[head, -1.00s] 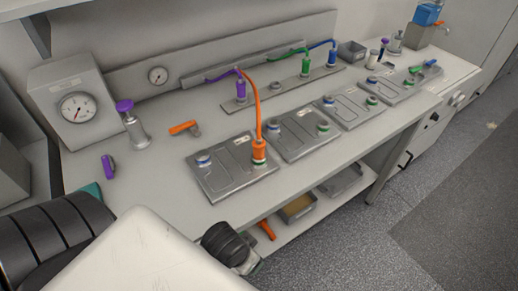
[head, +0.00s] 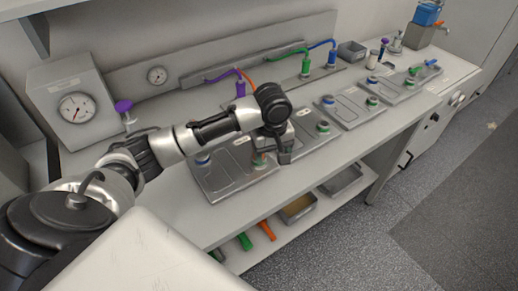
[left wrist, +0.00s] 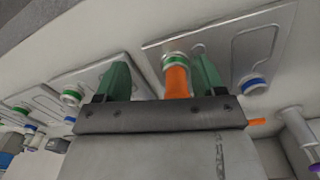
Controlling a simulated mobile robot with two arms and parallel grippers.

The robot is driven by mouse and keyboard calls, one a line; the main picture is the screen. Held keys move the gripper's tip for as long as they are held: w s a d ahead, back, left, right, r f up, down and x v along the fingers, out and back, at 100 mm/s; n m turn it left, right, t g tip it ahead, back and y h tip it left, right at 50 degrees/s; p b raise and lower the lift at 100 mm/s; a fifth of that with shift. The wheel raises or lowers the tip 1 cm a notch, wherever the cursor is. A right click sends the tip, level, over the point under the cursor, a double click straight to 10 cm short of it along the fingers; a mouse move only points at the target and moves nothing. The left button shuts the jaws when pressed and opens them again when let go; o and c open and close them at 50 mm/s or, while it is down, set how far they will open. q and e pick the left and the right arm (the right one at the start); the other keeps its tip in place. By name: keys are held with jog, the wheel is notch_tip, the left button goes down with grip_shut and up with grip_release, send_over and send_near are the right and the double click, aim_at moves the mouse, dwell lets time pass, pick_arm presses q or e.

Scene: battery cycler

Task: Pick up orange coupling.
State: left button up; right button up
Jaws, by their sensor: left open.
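My left gripper (head: 272,156) is open over the near-left grey plate (head: 225,187), with my arm reaching across the bench. In the left wrist view the orange coupling (left wrist: 177,82) stands between the two green fingers of my left gripper (left wrist: 162,70), closer to the right finger. The coupling sits on a green-ringed port (left wrist: 175,58) of the plate. In the head view my gripper hides most of the coupling, and only a short upper piece of its orange hose (head: 246,77) shows. I cannot tell whether either finger touches it. My right gripper is not in view.
Several more grey plates with blue and green ports (head: 348,108) run to the right. A gauge box (head: 75,108) is at left. Bins (head: 298,208) lie below.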

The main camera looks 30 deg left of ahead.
pick_arm(q)
jog(key=w+a+r+n, duration=0.1)
jog(key=a+r, duration=0.1)
jog(key=a+r+n, duration=0.2)
jog(key=w+a+r+n, duration=0.1)
jog(key=a+r, duration=0.1)
jog(key=shift+w+a+n+g, duration=0.1)
jog(key=shift+w+n+g, duration=0.2)
jog(key=shift+w, duration=0.05)
jog(key=shift+a, duration=0.2)
notch_tip(320, 180, down, 4)
jog(key=shift+w+f+p, duration=0.1)
jog(key=shift+f+p, duration=0.15)
jog(key=shift+p, duration=0.1)
jog(key=f, duration=0.2)
jog(key=f+p, duration=0.1)
jog(key=f, duration=0.1)
jog(key=shift+s+d+f, duration=0.15)
jog(key=shift+s+f, duration=0.05)
jog(key=shift+f, duration=0.65)
jog(key=c, duration=1.1)
